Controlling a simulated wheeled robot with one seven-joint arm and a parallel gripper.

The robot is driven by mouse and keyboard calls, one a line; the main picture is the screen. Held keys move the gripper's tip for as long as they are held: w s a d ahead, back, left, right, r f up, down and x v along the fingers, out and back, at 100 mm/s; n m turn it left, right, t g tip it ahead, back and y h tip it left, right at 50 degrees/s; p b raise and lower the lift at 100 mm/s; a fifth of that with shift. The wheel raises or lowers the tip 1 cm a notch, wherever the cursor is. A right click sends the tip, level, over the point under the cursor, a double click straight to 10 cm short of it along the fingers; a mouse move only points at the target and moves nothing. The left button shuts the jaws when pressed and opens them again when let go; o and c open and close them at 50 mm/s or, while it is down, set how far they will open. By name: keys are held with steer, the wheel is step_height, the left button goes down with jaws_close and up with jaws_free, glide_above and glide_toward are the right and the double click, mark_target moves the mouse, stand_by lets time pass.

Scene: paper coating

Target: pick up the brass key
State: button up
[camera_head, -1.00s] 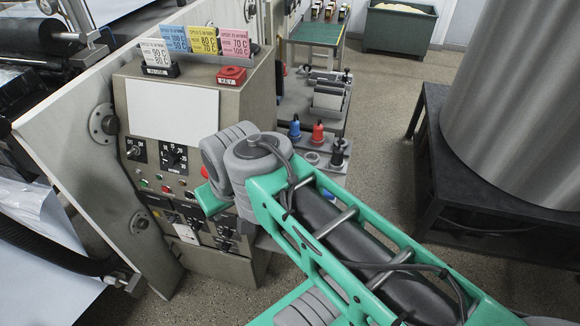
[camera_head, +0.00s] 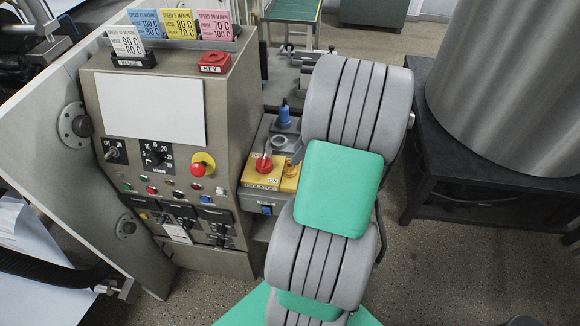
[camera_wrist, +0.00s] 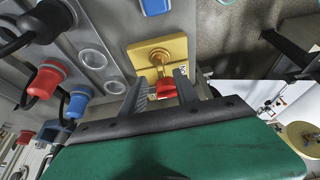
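A brass, key-like piece (camera_wrist: 160,58) stands out from a yellow plate (camera_wrist: 142,48) in the wrist view, with a red part (camera_wrist: 166,89) at its near end. My gripper (camera_wrist: 159,80) is open, with one finger on each side of the red part. A gap shows on the left; I cannot tell whether the right finger touches. In the head view, the yellow isolator box (camera_head: 262,179) with a red knob (camera_head: 264,164) sits beside the control panel. My arm hides the gripper there.
The grey control panel (camera_head: 150,112) stands left of the box, with a red emergency stop (camera_head: 198,169) and a red KEY holder (camera_head: 214,62) on top. Blue (camera_wrist: 78,101) and red (camera_wrist: 48,75) plugs lie left of my gripper. A black stand (camera_head: 440,160) is at right.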

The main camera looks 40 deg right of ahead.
mark_target(290, 169)
steer(key=x, duration=0.1)
steer(key=p+x, duration=0.1)
steer(key=x, duration=0.1)
steer(key=p+x, duration=0.1)
steer(key=x, duration=0.1)
steer(key=shift+w+a, duration=0.25)
steer(key=shift+a, duration=0.05)
steer(key=shift+f, duration=0.25)
jaws_close()
